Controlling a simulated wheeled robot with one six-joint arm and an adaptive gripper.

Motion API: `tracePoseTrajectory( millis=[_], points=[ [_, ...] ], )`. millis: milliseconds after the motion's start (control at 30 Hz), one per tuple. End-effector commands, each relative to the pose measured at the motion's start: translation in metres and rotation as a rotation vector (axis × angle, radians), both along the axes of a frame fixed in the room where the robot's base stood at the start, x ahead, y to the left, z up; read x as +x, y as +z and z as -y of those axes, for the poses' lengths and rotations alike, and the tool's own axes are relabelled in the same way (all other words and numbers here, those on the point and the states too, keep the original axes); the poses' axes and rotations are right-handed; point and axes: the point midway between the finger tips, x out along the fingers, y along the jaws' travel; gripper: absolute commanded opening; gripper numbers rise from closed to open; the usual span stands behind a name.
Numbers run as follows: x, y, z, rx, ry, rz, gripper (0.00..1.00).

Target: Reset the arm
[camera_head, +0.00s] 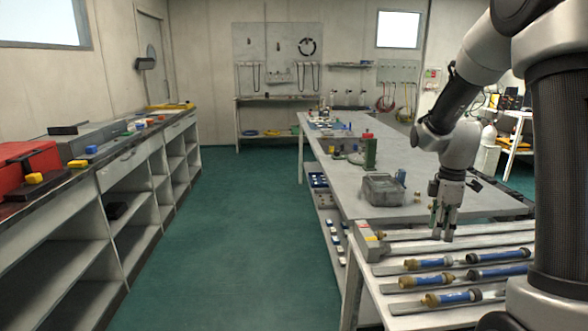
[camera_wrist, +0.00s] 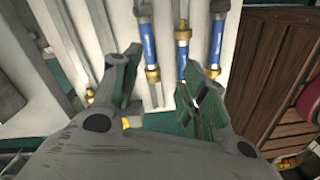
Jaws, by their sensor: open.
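My gripper (camera_head: 444,222) hangs pointing down over the near end of the bench in the head view, above a rack of rails. In the wrist view, my gripper (camera_wrist: 160,98) shows its two fingers with green inner pads spread apart, with nothing between them. Blue cylinders with brass ends lie in the rails; one blue cylinder (camera_head: 428,263) is just below and left of my gripper, another (camera_head: 498,271) lies to its right. In the wrist view a blue cylinder (camera_wrist: 149,42) appears beyond the fingers. My arm's upper links fill the right side of the head view.
A grey box (camera_head: 383,190) stands on the bench (camera_head: 430,170) just left of my gripper. A long shelf unit (camera_head: 110,190) with a red case (camera_head: 28,160) runs along the left. The green floor between is clear.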

Motion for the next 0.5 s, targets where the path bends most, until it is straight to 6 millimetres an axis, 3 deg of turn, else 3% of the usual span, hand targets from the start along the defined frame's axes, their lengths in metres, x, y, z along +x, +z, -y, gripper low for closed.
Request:
tracePoseTrajectory(
  millis=[67,167,300,500],
  points=[
    [-0.019,-0.003,-0.002,-0.007,-0.181,-0.042,0.43],
    [-0.044,0.010,-0.007,-0.027,-0.425,-0.058,0.43],
    [-0.087,0.046,-0.017,-0.047,-0.767,-0.035,0.43],
    [-0.151,0.096,-0.032,-0.020,-1.135,0.064,0.43]
  ],
)
